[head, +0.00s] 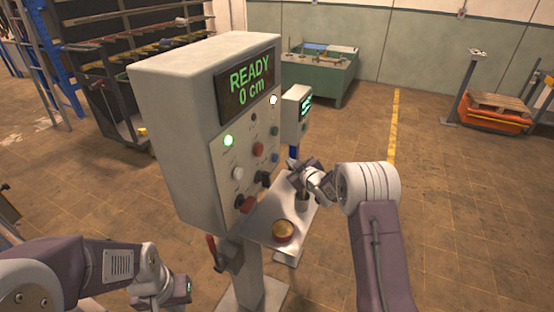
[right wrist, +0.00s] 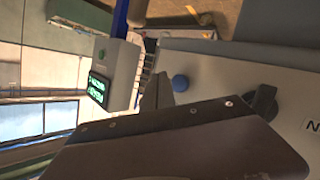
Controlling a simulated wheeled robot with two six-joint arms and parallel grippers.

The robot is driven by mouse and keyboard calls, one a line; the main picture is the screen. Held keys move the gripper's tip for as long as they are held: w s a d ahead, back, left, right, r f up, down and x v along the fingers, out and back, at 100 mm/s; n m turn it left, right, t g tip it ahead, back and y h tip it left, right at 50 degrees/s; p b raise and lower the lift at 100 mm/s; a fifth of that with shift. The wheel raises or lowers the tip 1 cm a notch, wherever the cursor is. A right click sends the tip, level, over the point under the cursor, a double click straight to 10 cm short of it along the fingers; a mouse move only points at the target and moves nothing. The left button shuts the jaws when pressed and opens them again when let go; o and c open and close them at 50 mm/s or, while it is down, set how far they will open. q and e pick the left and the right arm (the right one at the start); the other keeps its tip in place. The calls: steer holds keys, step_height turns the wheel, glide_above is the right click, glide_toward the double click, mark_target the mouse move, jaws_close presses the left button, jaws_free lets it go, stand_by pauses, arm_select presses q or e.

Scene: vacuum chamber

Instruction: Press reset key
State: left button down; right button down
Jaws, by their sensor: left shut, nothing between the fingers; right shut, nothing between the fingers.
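A grey control cabinet (head: 180,100) on a post has a display (head: 247,80) reading "READY 0 cm". Its panel holds a lit green lamp (head: 228,140), a white button (head: 237,173), a red button (head: 258,149), a blue button (head: 275,158) and dark knobs. I cannot read which one is the reset key. My right gripper (head: 295,168) is shut and empty, just right of the panel near the blue button; contact is unclear. The right wrist view shows the blue button (right wrist: 181,83) and a black knob (right wrist: 262,100). My left gripper (head: 184,291) is shut and empty, low and left of the post.
A sloped shelf (head: 262,222) with a yellow-topped knob (head: 283,230) juts below the panel. A smaller cabinet with a green display (head: 296,112) stands behind. A green bench (head: 318,78) and an orange pallet lift (head: 497,112) are further back. Floor at right is clear.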

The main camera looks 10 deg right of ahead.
steer(key=s+d, duration=0.1)
steer(key=d, duration=0.1)
steer(key=shift+s+d, duration=0.3)
steer(key=shift+s, duration=0.1)
stand_by(0.3)
steer(key=s+a+r, duration=0.3)
steer(key=a+r, duration=0.2)
steer(key=r, duration=0.6)
steer(key=s+f+m+g+h, duration=0.1)
steer(key=s+f+g, duration=0.3)
steer(key=s, duration=0.8)
steer(key=s+d+f+m+g+h, duration=0.1)
steer(key=s+f+m+g, duration=0.3)
steer(key=s+f, duration=0.3)
steer(key=s+f+m+g+h, duration=0.1)
steer(key=s+f+m+g, duration=0.2)
steer(key=s, duration=1.4)
step_height(320, 180, down, 3)
steer(key=shift+d+f+g, duration=0.1)
steer(key=shift+d+g, duration=0.25)
steer(key=shift+g, duration=0.65)
steer(key=shift+w, duration=0.1)
